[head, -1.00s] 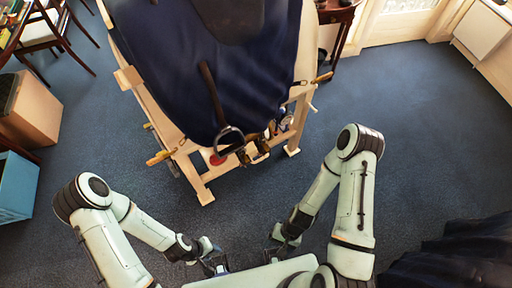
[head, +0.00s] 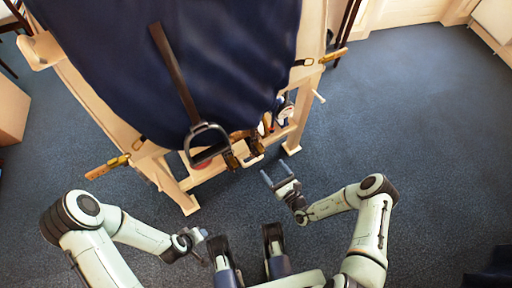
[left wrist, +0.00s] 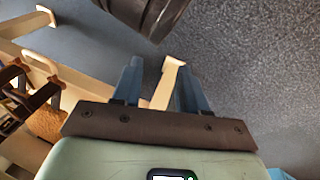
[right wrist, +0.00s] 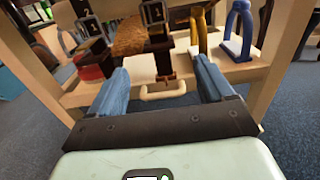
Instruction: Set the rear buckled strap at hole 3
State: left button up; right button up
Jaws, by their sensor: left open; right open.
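A saddle stand (head: 180,190) carries a navy cloth (head: 230,60). Two dark straps with metal buckles hang at its near end; in the right wrist view they are the left buckled strap (right wrist: 88,27) and the right buckled strap (right wrist: 155,18). I cannot tell which is the rear one, and their holes are too small to read. A cream handle (right wrist: 163,91) sits below the right one. My right gripper (head: 278,176) is open and empty, short of the stand and facing the straps. My left gripper (head: 203,236) is open and empty, lower left, apart from the stand.
A stirrup (head: 208,143) hangs on a brown strap in front of the cloth. The blue carpet right of the stand is clear.

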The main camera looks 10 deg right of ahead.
aim_at(258, 148)
jog(key=b+x, duration=0.3)
jog(key=x, duration=0.9)
jog(key=shift+s+a, duration=0.1)
jog(key=shift+a, duration=0.05)
pick_arm(q)
notch_tip(258, 148, down, 5)
jog(key=s+a+g, duration=0.1)
jog(key=s, duration=0.1)
jog(key=shift+s+a+f, duration=0.2)
jog(key=shift+s+a, duration=0.1)
jog(key=shift+s, duration=0.05)
